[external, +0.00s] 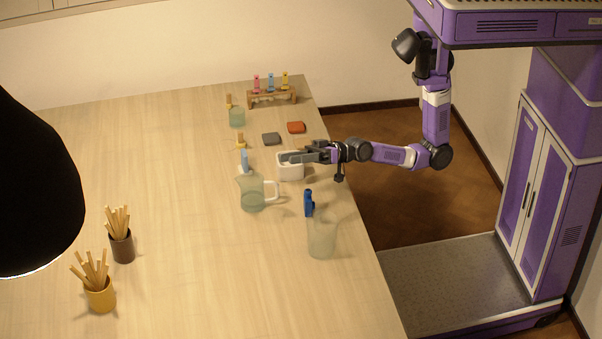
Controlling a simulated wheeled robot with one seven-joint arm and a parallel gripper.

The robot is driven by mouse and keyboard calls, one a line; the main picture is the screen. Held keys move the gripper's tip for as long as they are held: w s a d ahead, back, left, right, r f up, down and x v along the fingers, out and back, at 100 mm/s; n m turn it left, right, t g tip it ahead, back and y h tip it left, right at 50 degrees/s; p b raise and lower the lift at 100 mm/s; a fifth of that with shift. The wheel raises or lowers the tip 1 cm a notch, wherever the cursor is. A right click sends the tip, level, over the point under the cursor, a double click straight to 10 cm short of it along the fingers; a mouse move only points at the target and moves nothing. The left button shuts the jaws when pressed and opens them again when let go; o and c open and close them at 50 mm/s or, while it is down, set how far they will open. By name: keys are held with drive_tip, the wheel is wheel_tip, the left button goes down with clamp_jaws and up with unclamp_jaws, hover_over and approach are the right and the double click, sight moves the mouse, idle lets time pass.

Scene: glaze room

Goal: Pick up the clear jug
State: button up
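Two see-through vessels stand on the table. One is a clear jug (252,196) with a pale handle on its right side and a greenish tint low down. The other is a taller, frosted-looking clear vessel (321,238) near the table's right edge, with a blue part (309,203) at its upper left; whether the two are joined I cannot tell. My gripper (297,157) reaches in from the right, above or at a small white container (290,172), behind both vessels and apart from them. Whether its fingers are open or shut does not show clearly.
A blue-and-white item (244,161) stands left of the white container. Grey (271,139) and red (296,127) pads, a small greenish cup (237,118) and a wooden rack (272,97) are farther back. Two stick-filled cups (122,246) (101,297) stand front left. The table's middle is clear.

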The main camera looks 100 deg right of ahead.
drive_tip(key=w+a+r+n+g+y+p, duration=0.1)
drive_tip(key=w+a+r+n+g, duration=0.1)
drive_tip(key=w+a+n+g, duration=0.3)
drive_tip(key=w+a+r+n+g+y, duration=0.1)
drive_tip(key=w+a+r+g, duration=0.15)
drive_tip(key=a, duration=0.55)
drive_tip(key=w+a+r+n+g+y+p, duration=0.1)
drive_tip(key=w+a+r+n+g+y, duration=0.1)
drive_tip(key=w+a+r+g, duration=0.25)
drive_tip(key=m+g+h, duration=0.3)
drive_tip(key=g+h, duration=0.5)
drive_tip(key=h, duration=0.3)
hover_over(276, 183)
wheel_tip(276, 183, down, 9)
drive_tip(key=shift+f, duration=0.15)
wheel_tip(276, 183, down, 6)
drive_tip(key=shift+d+f+p, duration=0.1)
drive_tip(key=shift+f+p, duration=0.1)
drive_tip(key=shift+p, duration=0.25)
drive_tip(key=shift+s+f+p, duration=0.2)
drive_tip(key=shift+f+p, duration=0.35)
drive_tip(key=shift+f, duration=2.2)
clamp_jaws()
